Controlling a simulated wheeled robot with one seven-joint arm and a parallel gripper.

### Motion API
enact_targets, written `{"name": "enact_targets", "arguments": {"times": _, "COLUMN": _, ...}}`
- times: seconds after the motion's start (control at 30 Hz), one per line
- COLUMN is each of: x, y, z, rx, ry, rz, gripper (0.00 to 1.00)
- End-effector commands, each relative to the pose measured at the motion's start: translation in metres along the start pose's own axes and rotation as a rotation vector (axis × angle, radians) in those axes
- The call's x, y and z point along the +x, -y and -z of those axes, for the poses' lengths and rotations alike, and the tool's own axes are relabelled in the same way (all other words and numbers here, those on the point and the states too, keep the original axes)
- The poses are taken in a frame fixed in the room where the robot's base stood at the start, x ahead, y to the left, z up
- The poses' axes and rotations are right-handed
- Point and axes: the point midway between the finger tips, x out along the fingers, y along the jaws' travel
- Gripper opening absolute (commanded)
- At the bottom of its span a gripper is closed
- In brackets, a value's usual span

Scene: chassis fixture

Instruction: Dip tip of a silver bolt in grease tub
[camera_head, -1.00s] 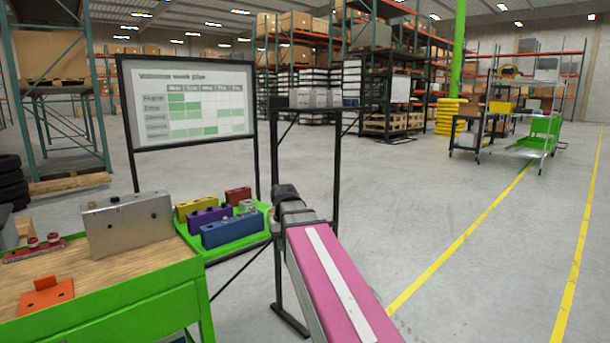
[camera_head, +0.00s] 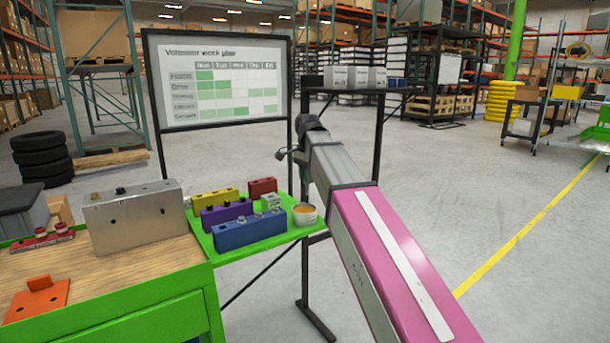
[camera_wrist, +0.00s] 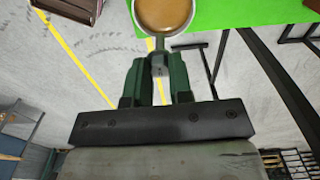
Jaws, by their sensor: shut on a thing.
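The grease tub (camera_head: 306,220) is a small pale round cup of amber-brown grease at the right end of the green shelf. It also shows at the top of the wrist view (camera_wrist: 165,12). My gripper (camera_wrist: 160,66) has dark green fingers, shut on a slim grey bolt (camera_wrist: 160,43). The bolt points toward the tub, and its far end meets the tub's near rim in the wrist view. I cannot tell whether its tip touches the grease. In the head view my arm's end is above and beside the tub, with the fingers mostly hidden.
Blue (camera_head: 250,232), purple (camera_head: 227,213), yellow (camera_head: 214,197) and red (camera_head: 262,187) blocks stand on the green shelf (camera_head: 228,257) left of the tub. A metal block (camera_head: 138,222) and orange bracket (camera_head: 38,299) are on the wooden bench. A whiteboard (camera_head: 222,85) stands behind.

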Motion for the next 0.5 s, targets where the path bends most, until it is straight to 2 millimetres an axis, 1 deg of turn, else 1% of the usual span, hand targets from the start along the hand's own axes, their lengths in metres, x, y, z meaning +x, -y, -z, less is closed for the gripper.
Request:
{"name": "enact_targets", "arguments": {"times": 0.03, "x": -0.004, "y": 0.004, "z": -0.003, "rx": 0.019, "ry": 0.000, "rz": 0.000, "gripper": 0.00}}
{"name": "enact_targets", "arguments": {"times": 0.17, "x": -0.006, "y": 0.007, "z": -0.007, "rx": 0.046, "ry": 0.000, "rz": -0.001, "gripper": 0.00}}
{"name": "enact_targets", "arguments": {"times": 0.37, "x": 0.001, "y": 0.006, "z": -0.007, "rx": 0.047, "ry": 0.000, "rz": -0.001, "gripper": 0.00}}
{"name": "enact_targets", "arguments": {"times": 0.5, "x": 0.010, "y": 0.006, "z": -0.006, "rx": 0.046, "ry": 0.000, "rz": -0.001, "gripper": 0.00}}
